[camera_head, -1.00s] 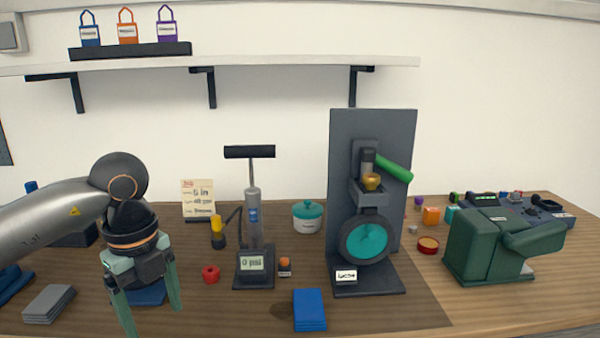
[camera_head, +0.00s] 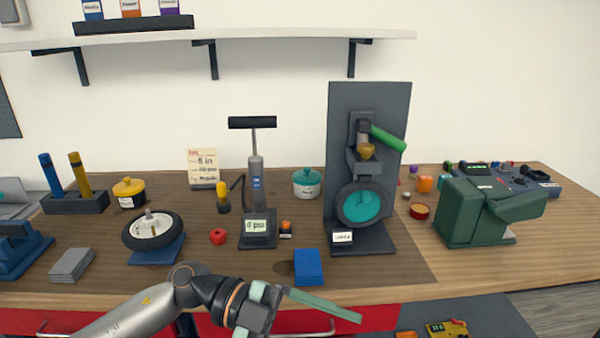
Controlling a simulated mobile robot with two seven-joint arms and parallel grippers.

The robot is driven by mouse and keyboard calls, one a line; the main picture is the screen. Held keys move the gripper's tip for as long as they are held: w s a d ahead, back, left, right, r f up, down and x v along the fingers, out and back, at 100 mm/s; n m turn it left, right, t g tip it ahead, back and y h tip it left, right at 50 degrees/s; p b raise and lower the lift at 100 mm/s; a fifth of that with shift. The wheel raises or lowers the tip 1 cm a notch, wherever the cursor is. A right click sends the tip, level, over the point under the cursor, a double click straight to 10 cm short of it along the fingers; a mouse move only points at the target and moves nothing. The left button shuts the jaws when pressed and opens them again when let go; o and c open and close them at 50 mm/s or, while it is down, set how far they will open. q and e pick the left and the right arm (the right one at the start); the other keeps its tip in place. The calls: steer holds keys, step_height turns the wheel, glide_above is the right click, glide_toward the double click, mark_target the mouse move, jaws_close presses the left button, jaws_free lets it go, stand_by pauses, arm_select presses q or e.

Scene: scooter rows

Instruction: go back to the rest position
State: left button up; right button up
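My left arm comes in from the bottom left, in front of the workbench's front edge. Its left gripper (camera_head: 322,304) points to the right, below the bench top. One long green finger shows in full; the other is mostly cut off by the bottom edge of the picture. The finger bases stand apart and nothing shows between them, so it looks open and empty. My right gripper is not in view.
The workbench (camera_head: 480,277) holds a wheel (camera_head: 152,230) on a blue pad, a pump (camera_head: 257,200), a grey stand with a teal wheel (camera_head: 362,206), a blue block (camera_head: 308,267) and a green machine (camera_head: 478,211). Red drawer fronts (camera_head: 370,318) lie below the bench edge.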

arm_select(q)
steer(key=w+a+r+n+t+h+p, duration=0.1)
steer(key=w+r+n+t+h+p, duration=0.15)
steer(key=w+n+t+h, duration=0.6)
steer(key=a+f+n+t+y, duration=0.45)
steer(key=n+t+y, duration=0.35)
steer(key=n+t, duration=0.3)
steer(key=s+a+f+n+t+y+p, duration=0.1)
steer(key=a+f+n+y, duration=0.3)
steer(key=f, duration=0.3)
steer(key=s+a+f+n+t+y+p, duration=0.1)
steer(key=a+f+n+y, duration=0.1)
steer(key=a+f+y, duration=0.4)
steer(key=s+a+f+n+g+y, duration=0.2)
steer(key=s+a+f+g, duration=0.3)
steer(key=s+f, duration=0.9)
steer(key=shift+f+n+g+y+p, duration=0.3)
steer(key=shift+f+n+g+y, duration=0.05)
steer(key=shift+f+g+y, duration=0.55)
steer(key=shift+a, duration=0.1)
